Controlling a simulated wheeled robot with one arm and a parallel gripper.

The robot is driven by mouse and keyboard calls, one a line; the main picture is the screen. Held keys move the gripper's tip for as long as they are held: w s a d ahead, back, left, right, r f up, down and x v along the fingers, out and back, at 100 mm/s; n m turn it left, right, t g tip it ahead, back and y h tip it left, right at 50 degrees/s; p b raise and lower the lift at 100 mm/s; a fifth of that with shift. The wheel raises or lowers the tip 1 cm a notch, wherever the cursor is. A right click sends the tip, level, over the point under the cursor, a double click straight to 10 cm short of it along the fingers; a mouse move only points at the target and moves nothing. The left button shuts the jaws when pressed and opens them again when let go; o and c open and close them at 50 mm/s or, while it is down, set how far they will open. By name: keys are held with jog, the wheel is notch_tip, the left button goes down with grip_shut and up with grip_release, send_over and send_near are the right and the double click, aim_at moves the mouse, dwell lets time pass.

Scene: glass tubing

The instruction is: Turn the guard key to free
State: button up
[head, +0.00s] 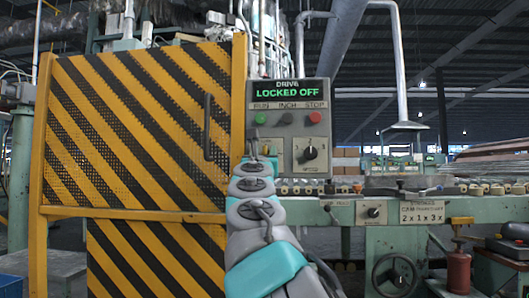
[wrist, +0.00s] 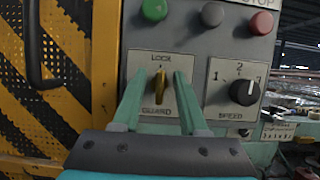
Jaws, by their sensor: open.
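The guard key (wrist: 159,84) is a small brass key on a plate marked LOCK above and GUARD below, in the middle of the wrist view. It stands about vertical, its upper end towards the word LOCK. My gripper (wrist: 160,76) is open, with one pale green finger to each side of the key and gaps between. I cannot tell how deep the fingertips reach. In the head view my gripper (head: 263,150) is in front of the left part of the control panel (head: 290,126) and hides the key. The display (head: 284,93) reads DRIVE LOCKED OFF in green.
Green, grey and red buttons (head: 288,119) sit above the key plate. A black speed knob (wrist: 243,92) is to its right. The yellow and black striped guard door (head: 135,125) with a dark handle (head: 208,128) is on the left. A green bench (head: 430,215) with rollers runs right.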

grip_shut()
